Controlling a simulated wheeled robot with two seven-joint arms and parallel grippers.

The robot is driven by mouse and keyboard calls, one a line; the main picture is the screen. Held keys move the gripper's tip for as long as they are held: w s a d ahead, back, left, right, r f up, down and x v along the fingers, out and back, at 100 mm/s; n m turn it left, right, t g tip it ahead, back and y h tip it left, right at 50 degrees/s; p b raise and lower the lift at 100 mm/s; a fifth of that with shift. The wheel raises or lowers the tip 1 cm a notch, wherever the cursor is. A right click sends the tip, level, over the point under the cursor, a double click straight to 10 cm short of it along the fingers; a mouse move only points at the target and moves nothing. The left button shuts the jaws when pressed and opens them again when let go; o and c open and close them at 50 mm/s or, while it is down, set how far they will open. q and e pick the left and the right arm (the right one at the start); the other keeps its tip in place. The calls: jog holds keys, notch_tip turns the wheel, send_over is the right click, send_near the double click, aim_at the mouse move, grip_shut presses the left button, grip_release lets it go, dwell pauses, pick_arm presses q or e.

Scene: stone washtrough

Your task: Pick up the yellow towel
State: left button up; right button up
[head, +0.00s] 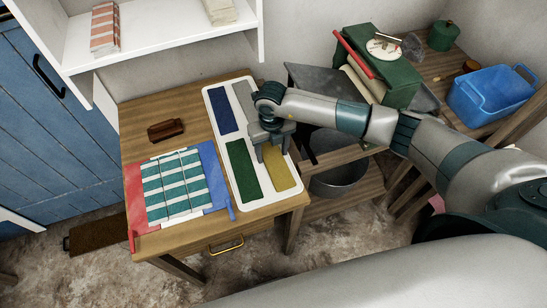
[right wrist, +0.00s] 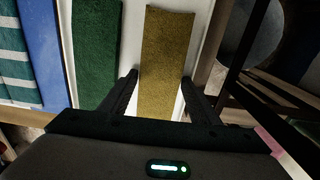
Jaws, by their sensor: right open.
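The yellow towel (head: 281,171) lies flat in the front right part of a white tray (head: 242,199) on the wooden table. It also shows in the right wrist view (right wrist: 165,50), running lengthwise between my fingers. My right gripper (head: 269,152) is over its far part in the head view, with the jaws open. In the right wrist view the two fingertips (right wrist: 159,82) stand on either side of the towel. I cannot tell whether they touch it. My left gripper is not in view.
A green towel (head: 243,171) lies close left of the yellow one, and a blue towel (head: 221,110) behind it. A striped cloth (head: 174,186) and a brown brush (head: 166,130) are on the table's left. A grey tub (head: 337,178) stands right of the table.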

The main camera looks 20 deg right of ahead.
aim_at(272, 154)
jog(key=c, duration=1)
jog(key=shift+o, duration=0.2)
jog(key=shift+r, duration=0.15)
jog(key=shift+r+b, duration=0.45)
jog(key=shift+r, duration=0.2)
notch_tip(272, 154, up, 9)
jog(key=b, duration=0.3)
jog(key=shift+f, duration=0.2)
